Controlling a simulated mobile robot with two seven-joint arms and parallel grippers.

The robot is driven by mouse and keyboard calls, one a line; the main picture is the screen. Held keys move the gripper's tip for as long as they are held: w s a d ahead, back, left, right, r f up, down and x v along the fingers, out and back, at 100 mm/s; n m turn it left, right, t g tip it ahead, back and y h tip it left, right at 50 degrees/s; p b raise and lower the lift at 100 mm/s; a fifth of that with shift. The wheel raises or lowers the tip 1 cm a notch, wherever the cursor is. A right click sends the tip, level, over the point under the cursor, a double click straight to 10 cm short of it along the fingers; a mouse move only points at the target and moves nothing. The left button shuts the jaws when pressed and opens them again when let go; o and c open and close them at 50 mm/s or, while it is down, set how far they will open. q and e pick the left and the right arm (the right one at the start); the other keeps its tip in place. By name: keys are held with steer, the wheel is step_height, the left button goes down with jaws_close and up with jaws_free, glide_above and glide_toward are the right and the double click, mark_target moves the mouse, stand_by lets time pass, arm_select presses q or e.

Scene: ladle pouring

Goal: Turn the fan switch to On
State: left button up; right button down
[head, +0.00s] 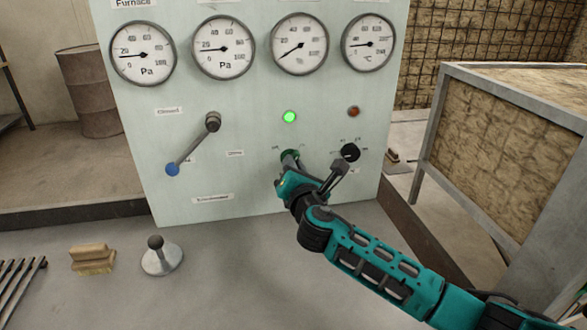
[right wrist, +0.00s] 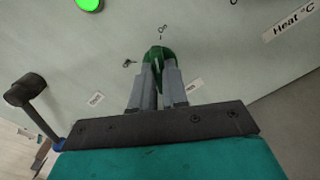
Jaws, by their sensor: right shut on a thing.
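The fan switch is a small green knob (head: 290,154) on the pale furnace panel (head: 240,180), below a lit green lamp (head: 289,117). It also shows in the right wrist view (right wrist: 158,52), with the word "On" just above it and another small mark to its left. My right gripper (head: 289,165) is at the panel, its two grey fingers (right wrist: 155,85) shut on the knob from both sides. The fingers hide part of the knob, so its exact pointing is hard to tell. My left gripper is not in view.
A black knob (head: 350,152) sits just right of the switch, below a dull red lamp (head: 354,111). A lever with a blue end (head: 172,169) is to the left. A brush (head: 92,259) and a metal stand (head: 161,257) are on the grey surface. Several gauges line the panel top.

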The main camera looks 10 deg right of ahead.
steer(key=shift+f+m, duration=0.1)
steer(key=shift+m, duration=1.1)
steer(key=c, duration=1.1)
jaws_free()
steer(key=shift+c, duration=0.2)
steer(key=s, duration=1.3)
steer(key=shift+p, duration=0.35)
